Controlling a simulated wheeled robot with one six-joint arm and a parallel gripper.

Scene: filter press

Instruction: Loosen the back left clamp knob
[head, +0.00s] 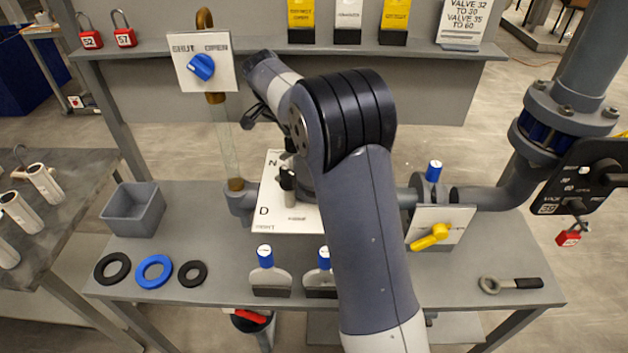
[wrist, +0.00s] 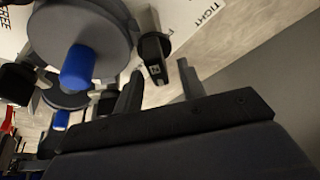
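My gripper (wrist: 158,68) shows in the wrist view with its two dark fingers apart and nothing visibly held between them. A black clamp knob (wrist: 154,52) with a small light mark appears just beyond the gap between the fingertips; I cannot tell whether it is touched. The word TIGHT is printed on the white plate near it. A round grey housing with a blue cap (wrist: 78,68) lies left of the fingers. In the head view, a black knob (head: 288,178) stands above the white plate (head: 270,212). My arm hides most of the housing and the other knobs there.
A vertical pipe (head: 225,145) with a blue valve handle (head: 201,67) rises left of the plate. A yellow-handled valve (head: 432,236) is at right. A grey bin (head: 134,208), rings, blue-topped scrapers and a wrench (head: 510,284) lie on the bench.

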